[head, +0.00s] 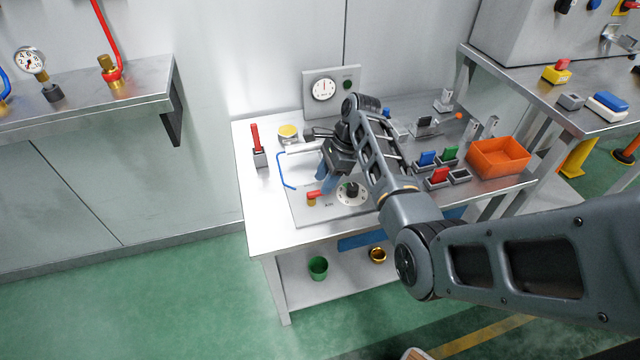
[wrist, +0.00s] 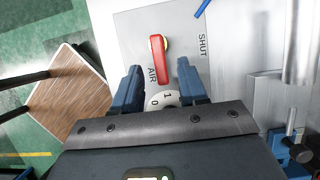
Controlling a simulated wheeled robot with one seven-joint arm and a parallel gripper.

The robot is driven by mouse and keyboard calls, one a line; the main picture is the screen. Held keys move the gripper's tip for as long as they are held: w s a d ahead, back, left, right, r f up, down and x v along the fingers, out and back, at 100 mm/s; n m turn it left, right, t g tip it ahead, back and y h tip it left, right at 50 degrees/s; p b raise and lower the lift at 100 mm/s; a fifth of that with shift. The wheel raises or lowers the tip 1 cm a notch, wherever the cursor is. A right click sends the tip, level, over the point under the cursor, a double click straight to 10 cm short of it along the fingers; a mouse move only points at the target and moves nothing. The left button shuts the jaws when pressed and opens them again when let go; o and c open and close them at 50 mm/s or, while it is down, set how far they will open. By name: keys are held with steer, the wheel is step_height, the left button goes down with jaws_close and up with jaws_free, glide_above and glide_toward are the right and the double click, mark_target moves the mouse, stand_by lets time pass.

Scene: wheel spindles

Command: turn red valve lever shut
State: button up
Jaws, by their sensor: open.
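The red valve lever (head: 314,196) sits on a grey panel on the white workbench in the head view. In the wrist view the red lever (wrist: 158,60) lies lengthwise between the AIR and SHUT labels, with its yellow pivot at the far end. It points toward the AIR side, not at the SHUT label (wrist: 202,45). My gripper (wrist: 160,86) is open, its two blue fingers spread to either side of the lever's near end, with nothing visibly held. Whether a finger touches the lever I cannot tell. In the head view my gripper (head: 326,180) is partly hidden by my arm.
A dial with a black knob (head: 352,190) sits just right of the lever. A blue hose (head: 281,170) and a red upright lever (head: 256,140) are at the left. An orange bin (head: 500,157) and small coloured blocks stand at the right.

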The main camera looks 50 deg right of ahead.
mark_target(319, 196)
steer(key=shift+x, duration=1.4)
steer(key=shift+c, duration=0.2)
jaws_close()
